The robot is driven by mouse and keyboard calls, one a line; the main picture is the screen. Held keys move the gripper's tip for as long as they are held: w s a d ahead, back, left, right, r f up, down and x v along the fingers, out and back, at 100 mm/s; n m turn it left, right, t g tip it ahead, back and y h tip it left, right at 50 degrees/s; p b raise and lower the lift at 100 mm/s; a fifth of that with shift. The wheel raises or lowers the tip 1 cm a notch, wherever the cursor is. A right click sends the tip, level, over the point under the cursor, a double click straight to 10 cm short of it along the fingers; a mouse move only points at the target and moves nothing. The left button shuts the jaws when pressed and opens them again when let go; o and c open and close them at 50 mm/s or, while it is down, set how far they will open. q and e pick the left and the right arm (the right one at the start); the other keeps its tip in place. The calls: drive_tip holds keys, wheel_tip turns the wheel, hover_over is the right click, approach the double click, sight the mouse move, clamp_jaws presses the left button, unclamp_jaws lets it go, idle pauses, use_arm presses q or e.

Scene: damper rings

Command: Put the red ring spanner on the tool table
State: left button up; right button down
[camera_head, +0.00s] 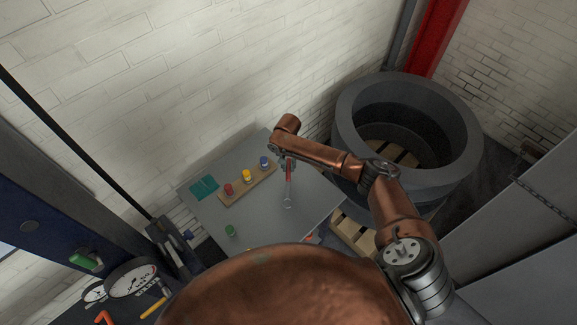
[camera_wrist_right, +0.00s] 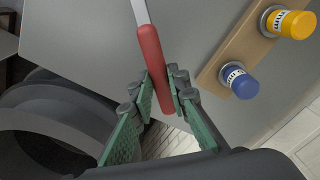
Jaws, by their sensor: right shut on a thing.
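The red ring spanner (camera_head: 288,174) has a red handle and a steel shaft with a ring end. My right gripper (camera_head: 286,160) is shut on its handle, over the far right part of the grey tool table (camera_head: 255,218). In the right wrist view, the green finger pads of my right gripper (camera_wrist_right: 162,95) are on both sides of the red handle of the spanner (camera_wrist_right: 151,60). The steel shaft runs out of the top of that view. I cannot tell whether the ring end touches the table. My left gripper is not in view.
A wooden rack (camera_head: 238,192) holds red, yellow and blue capped items. A teal cloth (camera_head: 204,188) and a green item (camera_head: 231,230) lie on the table. A large grey ring (camera_head: 350,105) stands to the right. The table's middle is clear.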

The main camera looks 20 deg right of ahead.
wheel_tip(320, 180, down, 3)
drive_tip(key=shift+r+b, duration=0.1)
drive_tip(key=shift+b, duration=0.5)
drive_tip(key=shift+f, duration=0.75)
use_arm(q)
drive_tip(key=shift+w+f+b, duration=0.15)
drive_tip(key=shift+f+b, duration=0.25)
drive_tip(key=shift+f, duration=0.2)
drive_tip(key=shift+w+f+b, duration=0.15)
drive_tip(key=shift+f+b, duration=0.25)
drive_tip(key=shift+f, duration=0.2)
use_arm(e)
drive_tip(key=shift+f, duration=1.1)
drive_tip(key=c, duration=2.2)
unclamp_jaws()
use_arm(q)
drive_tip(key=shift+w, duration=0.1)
use_arm(e)
drive_tip(key=shift+o, duration=0.2)
drive_tip(key=o, duration=0.6)
drive_tip(key=shift+c, duration=0.2)
